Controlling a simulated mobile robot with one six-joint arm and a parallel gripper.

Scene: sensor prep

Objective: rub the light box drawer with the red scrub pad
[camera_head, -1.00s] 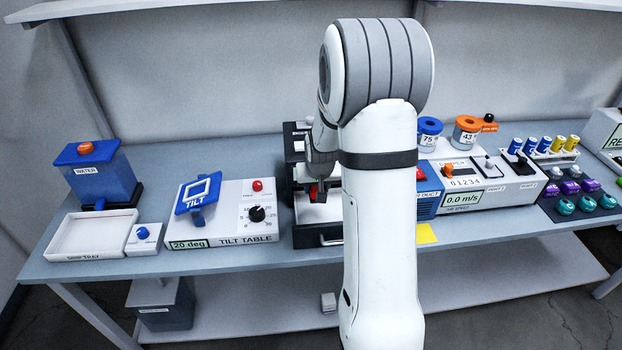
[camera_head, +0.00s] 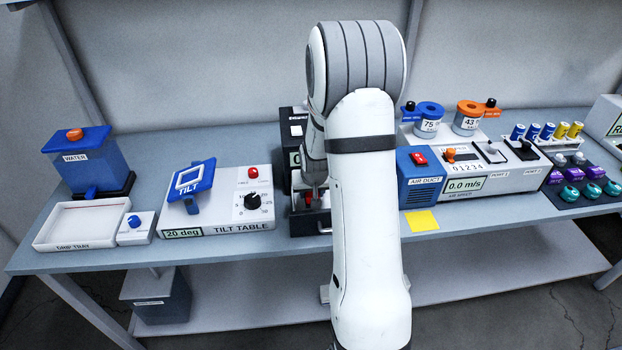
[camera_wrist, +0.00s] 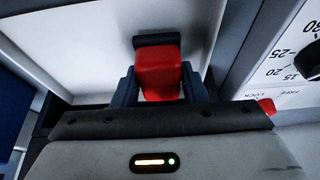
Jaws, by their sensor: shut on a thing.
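The light box drawer (camera_head: 301,224) is pulled out in the head view, a dark-fronted drawer with a pale inside, partly hidden by my arm. Its pale inside also shows in the wrist view (camera_wrist: 95,62). My gripper (camera_wrist: 158,90) is shut on the red scrub pad (camera_wrist: 159,75), which has a dark piece at its far end. The gripper is over the drawer. The pad looks close to the pale surface, but I cannot tell whether it touches. In the head view, only a bit of red shows near my gripper (camera_head: 309,195).
The tilt table (camera_head: 225,215) stands close on the left of the drawer, with the drip tray (camera_head: 82,238) farther left. The blue air duct unit (camera_head: 418,180) stands right of my arm, with a yellow note (camera_head: 421,221) in front. My arm hides the bench between.

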